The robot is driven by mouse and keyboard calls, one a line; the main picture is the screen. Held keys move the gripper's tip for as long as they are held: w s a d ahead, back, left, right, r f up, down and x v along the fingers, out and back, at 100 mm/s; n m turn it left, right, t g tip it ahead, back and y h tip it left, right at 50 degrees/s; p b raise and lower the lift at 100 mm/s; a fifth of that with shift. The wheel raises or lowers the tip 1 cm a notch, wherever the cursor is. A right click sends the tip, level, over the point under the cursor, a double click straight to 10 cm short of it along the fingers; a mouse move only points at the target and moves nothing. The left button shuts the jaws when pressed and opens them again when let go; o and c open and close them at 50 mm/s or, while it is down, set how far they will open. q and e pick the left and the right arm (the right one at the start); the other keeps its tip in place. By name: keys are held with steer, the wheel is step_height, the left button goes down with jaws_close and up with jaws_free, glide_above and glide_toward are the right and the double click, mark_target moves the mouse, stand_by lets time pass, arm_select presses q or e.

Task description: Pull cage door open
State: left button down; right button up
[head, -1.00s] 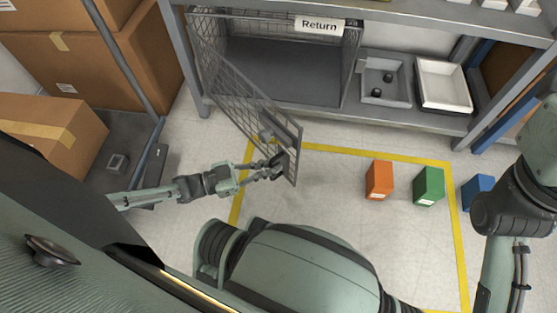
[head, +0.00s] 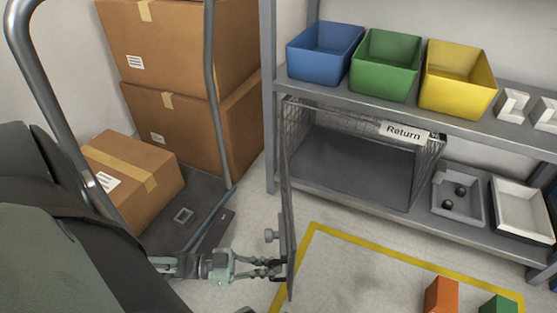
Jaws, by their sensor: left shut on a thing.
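The cage door (head: 287,205) is a grey wire-mesh panel, hinged at the left side of the cage. It stands swung out from the shelf and shows almost edge-on. The cage (head: 362,165) sits on the lower shelf under a "Return" label (head: 403,132), with its front uncovered and its inside empty as far as I see. My left gripper (head: 278,268) is at the free lower end of the door, shut on its handle; the fingers partly hide the grip. A round knob (head: 271,235) sticks out from the door just above the gripper. My right gripper is out of view.
A cart (head: 190,205) with cardboard boxes (head: 135,170) stands left of the door, close to my left arm. Blue, green and yellow bins (head: 457,80) line the upper shelf. Grey and white trays (head: 523,208) sit right of the cage. Orange (head: 441,296) and green blocks (head: 498,304) stand on the floor.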

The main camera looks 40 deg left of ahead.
arm_select(q)
steer(key=c, duration=1.9)
jaws_free()
